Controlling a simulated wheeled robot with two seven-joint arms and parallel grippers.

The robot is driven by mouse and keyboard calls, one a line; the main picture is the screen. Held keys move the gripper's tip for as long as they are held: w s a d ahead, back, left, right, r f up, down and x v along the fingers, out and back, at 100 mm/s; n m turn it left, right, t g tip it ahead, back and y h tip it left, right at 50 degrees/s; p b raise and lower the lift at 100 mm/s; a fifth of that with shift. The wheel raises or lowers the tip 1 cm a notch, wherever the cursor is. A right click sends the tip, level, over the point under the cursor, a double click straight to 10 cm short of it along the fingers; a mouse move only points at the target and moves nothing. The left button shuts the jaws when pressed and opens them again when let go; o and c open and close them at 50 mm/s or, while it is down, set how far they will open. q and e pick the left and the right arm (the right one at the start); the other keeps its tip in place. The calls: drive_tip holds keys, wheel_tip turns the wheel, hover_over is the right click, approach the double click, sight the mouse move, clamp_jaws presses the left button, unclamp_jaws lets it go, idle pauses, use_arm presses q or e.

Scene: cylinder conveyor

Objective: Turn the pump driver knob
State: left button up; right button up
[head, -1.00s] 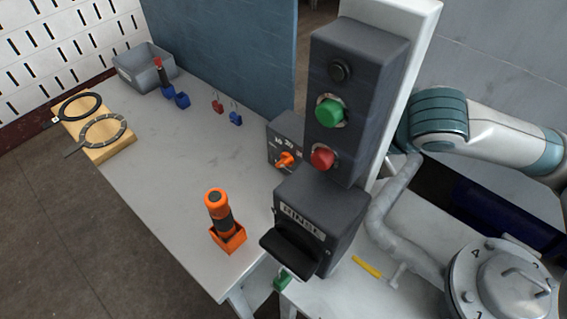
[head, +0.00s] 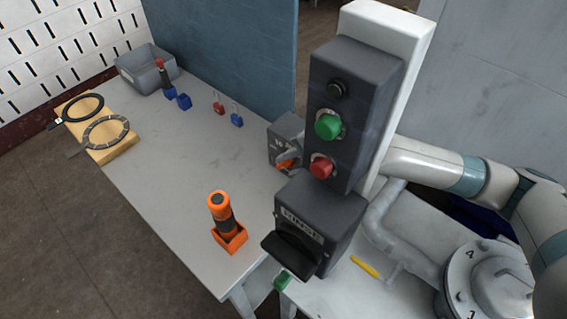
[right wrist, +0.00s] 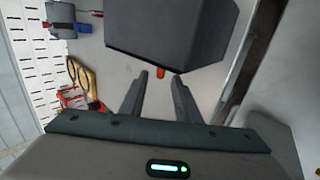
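The orange pump driver knob (head: 285,164) sits on the front of a small grey box (head: 284,131) with a dial, behind the button column. The right arm reaches behind the column, and its gripper (head: 290,156) shows in part at the knob, covering some of it and of the dial. In the right wrist view, the gripper's two fingers (right wrist: 160,88) stand apart. The orange knob (right wrist: 160,72) shows just beyond the fingertips, at the lower edge of the dark box (right wrist: 170,30). I cannot tell if the fingers touch it. My left gripper is out of view.
The dark button column (head: 350,110) hides part of the right arm. A black-handled rinse switch box (head: 322,215) is below it. An orange-handled tool (head: 221,214) stands on the table. Blue and red padlocks (head: 218,108), a grey bin (head: 146,68) and pipework (head: 385,210) lie around.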

sight(286, 166)
drive_tip(key=shift+x, duration=2)
clamp_jaws()
